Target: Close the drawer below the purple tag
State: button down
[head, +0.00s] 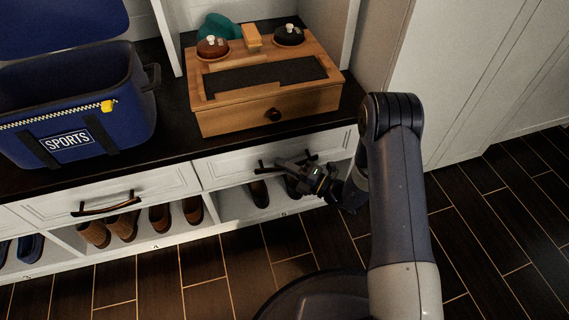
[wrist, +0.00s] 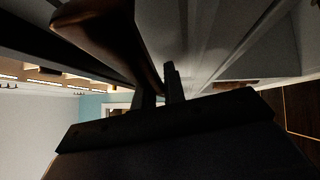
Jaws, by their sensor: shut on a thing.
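The white right drawer (head: 225,168) sits under the dark countertop, with a dark bar handle (head: 262,166) across its front. My gripper (head: 284,164) is at this handle, reaching in from the right, and is shut on it. In the wrist view the dark brown handle (wrist: 105,30) runs down to between my two fingers (wrist: 158,92). The white left drawer (head: 150,187) has its own bar handle (head: 105,207) and looks flush. I cannot tell whether the right drawer stands slightly out. No purple tag shows in either view.
A wooden box (head: 225,118) with a knob and lidded pots stands on the countertop (head: 178,130). A blue SPORTS bag (head: 110,80) stands open at left. Brown shoes (head: 160,217) fill cubbies below the drawers. The dark tiled floor (head: 210,285) in front is clear.

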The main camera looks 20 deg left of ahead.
jog(key=shift+w, duration=0.15)
jog(key=c, duration=1.5)
grip_release()
jog(key=shift+a, duration=0.1)
jog(key=shift+p+v, duration=1.7)
jog(key=shift+v, duration=3.75)
jog(key=shift+a+f, duration=0.1)
